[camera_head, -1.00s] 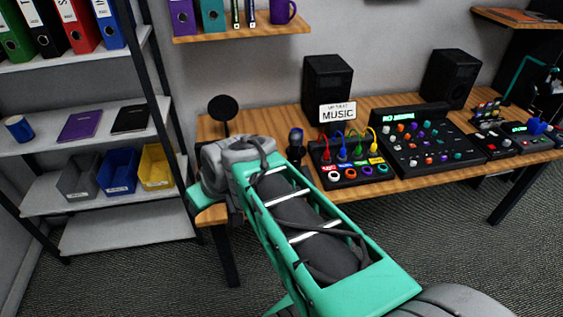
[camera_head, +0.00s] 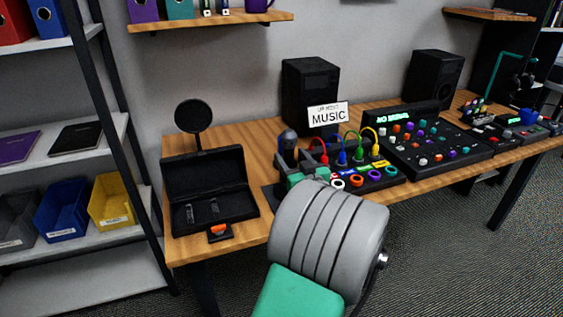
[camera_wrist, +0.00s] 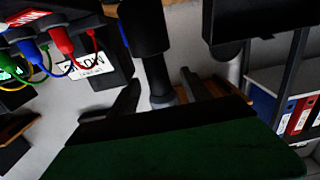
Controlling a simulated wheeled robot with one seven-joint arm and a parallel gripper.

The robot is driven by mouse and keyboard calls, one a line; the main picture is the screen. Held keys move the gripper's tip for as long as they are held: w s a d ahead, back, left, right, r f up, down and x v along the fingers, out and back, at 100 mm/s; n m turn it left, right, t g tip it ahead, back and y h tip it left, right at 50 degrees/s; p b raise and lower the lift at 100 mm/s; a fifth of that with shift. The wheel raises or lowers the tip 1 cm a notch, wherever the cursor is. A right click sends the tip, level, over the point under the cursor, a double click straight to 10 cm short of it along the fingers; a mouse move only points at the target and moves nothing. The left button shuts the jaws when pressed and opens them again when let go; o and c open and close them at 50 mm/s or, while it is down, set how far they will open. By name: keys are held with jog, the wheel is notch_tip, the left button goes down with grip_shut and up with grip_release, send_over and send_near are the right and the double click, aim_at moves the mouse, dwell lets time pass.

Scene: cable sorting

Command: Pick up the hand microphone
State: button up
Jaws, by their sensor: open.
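The hand microphone (camera_head: 288,140) stands upright on the table beside the left end of the mixer with the coloured cables, its dark rounded head on top. Its lower part is hidden behind my gripper (camera_head: 292,163). In the wrist view, which is turned over, the dark microphone (camera_wrist: 158,70) runs down from the top edge to between the two fingers of my gripper (camera_wrist: 160,95). The fingers are open, with a gap visible on each side of the microphone.
An open black case (camera_head: 178,183) lies left of my gripper, with a small orange-button box (camera_head: 219,231) before it. The cable mixer (camera_head: 385,178) sits close on the right. A speaker (camera_head: 310,95) and a round black disc on a stand (camera_head: 193,116) are behind.

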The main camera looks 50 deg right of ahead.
jog(key=x, duration=0.6)
jog(key=shift+s+d, duration=0.2)
grip_shut()
dwell(0.5)
